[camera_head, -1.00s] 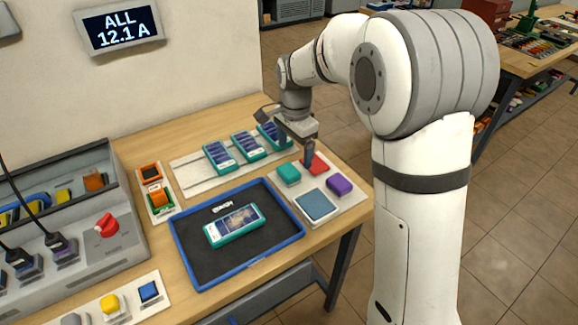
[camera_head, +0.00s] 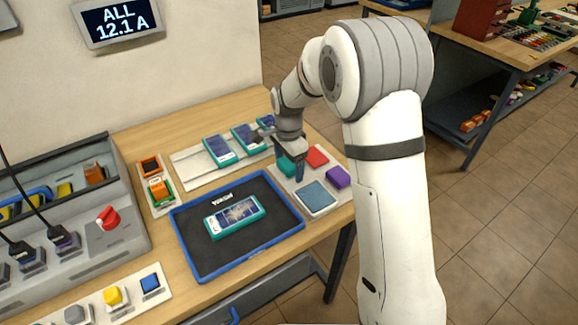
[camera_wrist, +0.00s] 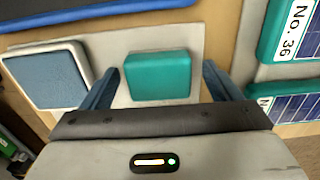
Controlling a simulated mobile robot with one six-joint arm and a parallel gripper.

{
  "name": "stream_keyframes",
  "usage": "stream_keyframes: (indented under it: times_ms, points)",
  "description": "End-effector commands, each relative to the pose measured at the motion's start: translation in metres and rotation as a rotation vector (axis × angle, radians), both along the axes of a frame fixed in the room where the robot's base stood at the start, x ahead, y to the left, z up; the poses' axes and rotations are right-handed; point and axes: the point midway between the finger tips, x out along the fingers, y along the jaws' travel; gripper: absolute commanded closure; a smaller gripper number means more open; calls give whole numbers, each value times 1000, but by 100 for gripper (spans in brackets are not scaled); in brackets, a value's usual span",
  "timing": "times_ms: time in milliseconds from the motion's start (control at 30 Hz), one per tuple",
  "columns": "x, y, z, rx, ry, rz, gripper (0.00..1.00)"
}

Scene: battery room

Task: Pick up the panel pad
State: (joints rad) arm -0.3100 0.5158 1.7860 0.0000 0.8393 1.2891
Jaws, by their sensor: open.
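A teal pad (camera_head: 286,168) sits on a pale board (camera_head: 322,212) at the right end of the bench, beside a red pad (camera_head: 316,156), a purple pad (camera_head: 338,177) and a blue square pad with a white rim (camera_head: 316,196). No label shows which is the panel pad. My gripper (camera_head: 289,163) is open and low over the teal pad. In the wrist view the teal pad (camera_wrist: 157,75) lies between the two spread fingers, apart from both. The blue pad (camera_wrist: 47,76) is left of the left finger.
A blue-rimmed black tray (camera_head: 196,262) holding a teal-framed panel (camera_head: 235,216) lies left of the board. Several similar panels (camera_head: 219,150) stand on a pale strip behind. Grey equipment with a red knob (camera_head: 108,217) is at left.

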Motion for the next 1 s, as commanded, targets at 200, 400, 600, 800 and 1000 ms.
stream_keyframes:
  times_ms: [200,400,600,800,1000]
  points:
    - [0,0,0,0,0,1,30]
    - [0,1,0,0,0,1,47]
    - [0,1,0,0,0,2,63]
    - [0,1,1,0,0,2,65]
    - [0,1,16,1,-3,2,65]
